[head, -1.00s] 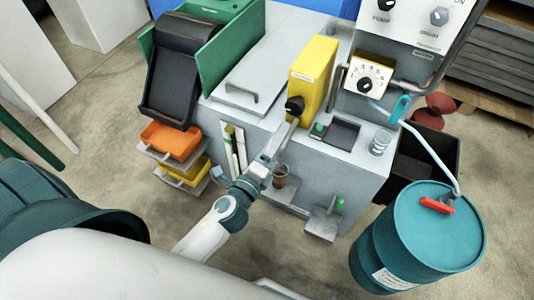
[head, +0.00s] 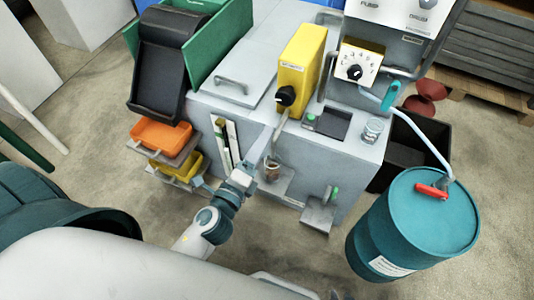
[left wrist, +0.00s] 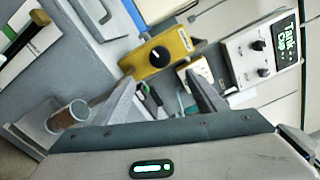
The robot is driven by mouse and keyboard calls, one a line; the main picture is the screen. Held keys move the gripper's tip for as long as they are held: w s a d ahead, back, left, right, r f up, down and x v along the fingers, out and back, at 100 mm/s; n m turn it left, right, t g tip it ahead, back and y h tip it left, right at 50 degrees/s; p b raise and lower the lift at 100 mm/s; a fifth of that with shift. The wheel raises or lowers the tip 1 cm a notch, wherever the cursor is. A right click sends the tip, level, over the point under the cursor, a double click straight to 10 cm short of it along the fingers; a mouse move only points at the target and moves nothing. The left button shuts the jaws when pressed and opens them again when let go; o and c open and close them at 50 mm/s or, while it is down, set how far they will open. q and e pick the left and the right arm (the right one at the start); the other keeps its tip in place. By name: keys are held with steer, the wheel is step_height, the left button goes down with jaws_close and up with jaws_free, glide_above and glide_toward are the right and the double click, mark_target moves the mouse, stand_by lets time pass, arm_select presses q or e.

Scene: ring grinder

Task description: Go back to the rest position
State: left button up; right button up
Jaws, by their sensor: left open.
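My left gripper (head: 262,148) reaches up from the lower left in the head view, in front of the grey machine (head: 235,105). Its fingers are apart, with nothing visible between them. In the left wrist view, the two fingers of the left gripper (left wrist: 164,95) stand wide apart, pointing toward the machine. Beyond them is the yellow box (head: 304,65) with its black knob (head: 285,96). The knob also shows in the left wrist view (left wrist: 160,56). My right gripper is not in view.
A cup with brown contents (head: 272,171) stands on a low ledge close to the left gripper; it also shows in the left wrist view (left wrist: 68,117). A teal drum (head: 412,225) stands at right. Orange (head: 160,135) and yellow trays are at left. Bare floor lies in front.

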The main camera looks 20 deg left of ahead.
arm_select(q)
steer(key=s+f+n+g, duration=0.2)
steer(key=f+n+g, duration=0.15)
steer(key=f, duration=0.85)
steer(key=s+f+n+g, duration=0.2)
steer(key=f+n, duration=0.3)
steer(key=f, duration=0.8)
steer(key=s+f+n+g, duration=0.3)
steer(key=s+f+n, duration=0.3)
steer(key=f, duration=0.5)
steer(key=s+f+n+g, duration=0.4)
steer(key=s+f+n, duration=0.2)
steer(key=s+f, duration=0.4)
steer(key=shift+d+f+h, duration=0.3)
steer(key=shift+d+f, duration=0.05)
steer(key=shift+f, duration=0.4)
